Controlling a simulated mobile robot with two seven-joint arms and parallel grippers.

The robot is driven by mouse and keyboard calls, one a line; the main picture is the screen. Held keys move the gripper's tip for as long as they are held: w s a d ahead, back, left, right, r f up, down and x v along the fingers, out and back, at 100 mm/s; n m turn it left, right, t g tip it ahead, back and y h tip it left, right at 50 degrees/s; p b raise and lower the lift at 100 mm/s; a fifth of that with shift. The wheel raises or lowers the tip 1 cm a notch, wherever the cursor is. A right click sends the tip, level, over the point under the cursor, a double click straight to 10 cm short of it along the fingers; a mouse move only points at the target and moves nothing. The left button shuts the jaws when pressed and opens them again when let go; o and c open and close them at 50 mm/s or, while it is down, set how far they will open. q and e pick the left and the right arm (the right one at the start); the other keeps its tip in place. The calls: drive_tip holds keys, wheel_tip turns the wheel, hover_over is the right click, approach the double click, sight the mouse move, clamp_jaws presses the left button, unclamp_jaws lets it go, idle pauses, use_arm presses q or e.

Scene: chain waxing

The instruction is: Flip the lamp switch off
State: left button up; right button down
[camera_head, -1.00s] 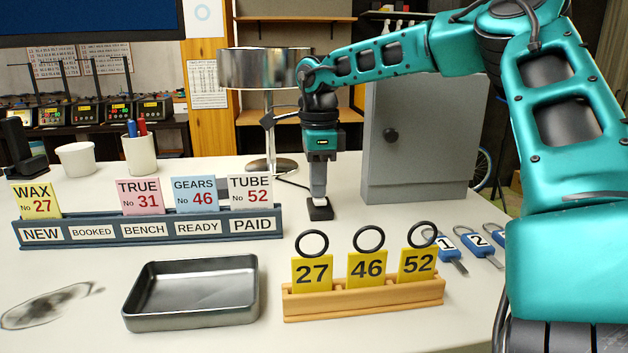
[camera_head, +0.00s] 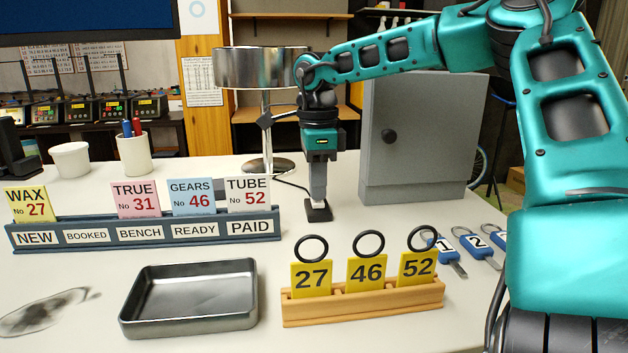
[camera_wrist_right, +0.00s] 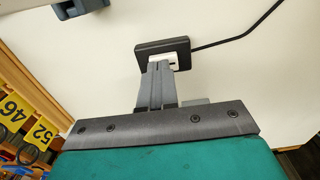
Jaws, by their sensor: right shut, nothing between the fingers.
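The lamp (camera_head: 262,72) has a shiny metal shade on a thin stem and round base, standing at the back of the table. Its switch is a small black box (camera_head: 325,214) on the tabletop, joined to a dark cable. In the right wrist view the switch box (camera_wrist_right: 180,46) shows a white rocker (camera_wrist_right: 161,58). My right gripper (camera_head: 318,196) points straight down with its fingers shut and empty, its tips at the rocker. In the wrist view the fingertips (camera_wrist_right: 159,67) overlap the rocker's near edge; I cannot tell whether they press it. My left gripper is not in view.
A grey cabinet (camera_head: 420,140) stands just right of the gripper. A ticket rack (camera_head: 145,232) is at left, a metal tray (camera_head: 190,325) in front, and a wooden holder (camera_head: 365,303) with numbered yellow tags nearer me. Key tags (camera_head: 470,240) lie at right.

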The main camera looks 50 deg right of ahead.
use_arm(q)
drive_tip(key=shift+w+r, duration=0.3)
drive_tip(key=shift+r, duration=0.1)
use_arm(e)
wheel_tip(320, 180, up, 14)
drive_tip(key=shift+w+f, duration=0.15)
drive_tip(key=shift+f, duration=0.05)
drive_tip(key=shift+f, duration=0.1)
